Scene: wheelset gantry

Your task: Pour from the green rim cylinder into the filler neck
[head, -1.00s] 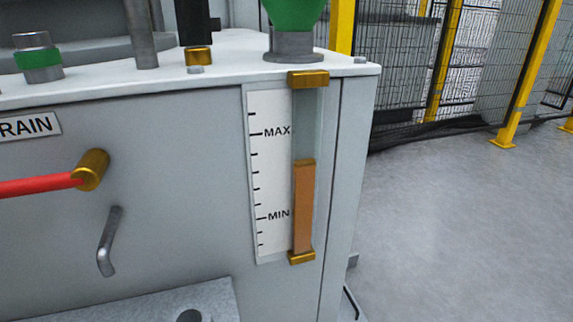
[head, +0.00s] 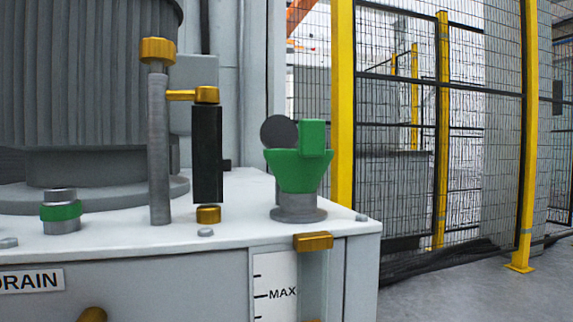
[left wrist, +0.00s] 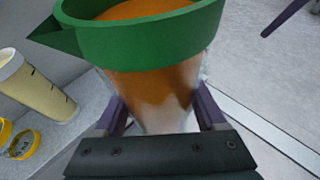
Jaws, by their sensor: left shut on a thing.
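The green rim cylinder (left wrist: 160,80) fills the middle of the left wrist view. It is a clear vessel with a green rim and a pointed spout at the left, holding orange liquid. My left gripper (left wrist: 160,118) is shut on it, a dark finger on each side. The filler neck (head: 299,172) shows in the head view as a green funnel on a grey round base, on the white tank's top corner. A dark round disc (head: 278,131) stands upright beside its mouth. Neither gripper shows in the head view, so the cylinder's distance from the neck cannot be told.
The tank top (head: 240,225) carries a ribbed motor (head: 85,75), a grey post (head: 159,150), a black cylinder (head: 207,155) and a green-banded fitting (head: 60,211). The level gauge (head: 275,285) is cut off below. Another pale cylinder (left wrist: 35,85) with marks stands left in the wrist view.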

